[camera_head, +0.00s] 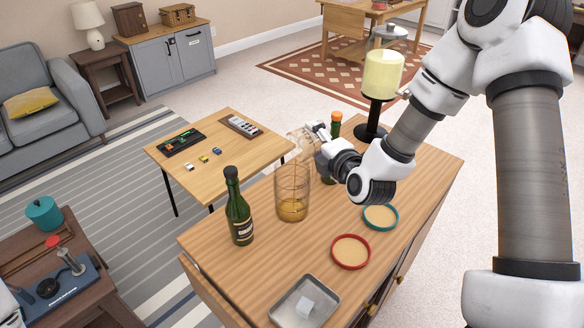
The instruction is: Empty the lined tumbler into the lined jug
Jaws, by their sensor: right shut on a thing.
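The lined jug (292,182) is a tall clear glass vessel with thin lines, upright on the wooden counter, with amber liquid in its bottom. My right gripper (318,134) is above and behind the jug, shut on a clear glass thing that looks like the lined tumbler (300,142). The tumbler appears tilted to the left, above the counter and apart from the jug's rim in the picture. Its contents are too faint to tell. My left gripper is not in view.
A green bottle (239,212) stands left of the jug; another bottle (335,127) is behind my right gripper. Red (351,264) and teal (393,224) rimmed coasters and a metal tray (283,308) lie nearer.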

